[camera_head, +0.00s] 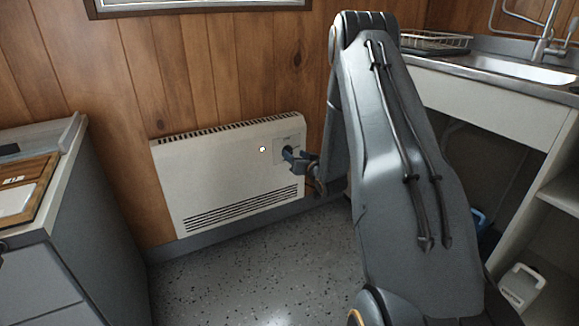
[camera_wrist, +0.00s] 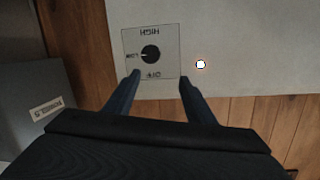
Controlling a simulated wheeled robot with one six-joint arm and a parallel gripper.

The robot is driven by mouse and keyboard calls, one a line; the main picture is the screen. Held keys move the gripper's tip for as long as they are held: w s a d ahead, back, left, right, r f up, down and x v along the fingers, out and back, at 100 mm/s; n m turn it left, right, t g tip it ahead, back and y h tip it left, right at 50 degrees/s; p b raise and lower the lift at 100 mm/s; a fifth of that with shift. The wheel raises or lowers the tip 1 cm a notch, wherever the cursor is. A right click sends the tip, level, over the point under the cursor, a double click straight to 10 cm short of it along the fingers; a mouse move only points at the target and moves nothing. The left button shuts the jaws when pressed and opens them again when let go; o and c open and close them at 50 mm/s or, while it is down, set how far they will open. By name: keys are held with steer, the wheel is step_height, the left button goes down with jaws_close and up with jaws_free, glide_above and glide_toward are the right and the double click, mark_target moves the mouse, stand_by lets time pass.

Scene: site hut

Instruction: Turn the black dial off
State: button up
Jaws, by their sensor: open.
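The white wall heater (camera_head: 225,185) has a small square control panel (camera_head: 281,146) at its upper right. In the wrist view, the black dial (camera_wrist: 150,54) sits on this panel, which appears upside down. The dial's white mark points left, at the LOW label (camera_wrist: 132,56); HIGH is at the top and OFF at the bottom. My gripper (camera_wrist: 160,79) is open and empty, with its fingertips apart below the dial in that view. In the head view my gripper (camera_head: 289,158) is close in front of the panel and hides the dial at least partly.
A lit indicator (camera_head: 262,149) is beside the panel. A grey cabinet (camera_head: 90,240) with a wooden board (camera_head: 45,190) stands at left. The sink counter (camera_head: 490,85) is at right, with a pale container (camera_head: 522,285) below. The speckled floor (camera_head: 250,265) before the heater is clear.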

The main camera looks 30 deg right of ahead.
mark_target(290, 151)
steer(key=shift+t, duration=0.9)
steer(key=w+f+b, duration=0.1)
steer(key=w, duration=0.1)
steer(key=w+d+f+b, duration=0.1)
steer(key=w+b, duration=0.1)
steer(key=w, duration=0.1)
steer(key=w+d+f+b, duration=0.1)
steer(key=w, duration=0.2)
steer(key=shift+w+d+f+b, duration=0.2)
steer(key=shift+d+f+b, duration=0.1)
steer(key=shift+f, duration=0.1)
steer(key=shift+c, duration=0.3)
steer(key=c, duration=1)
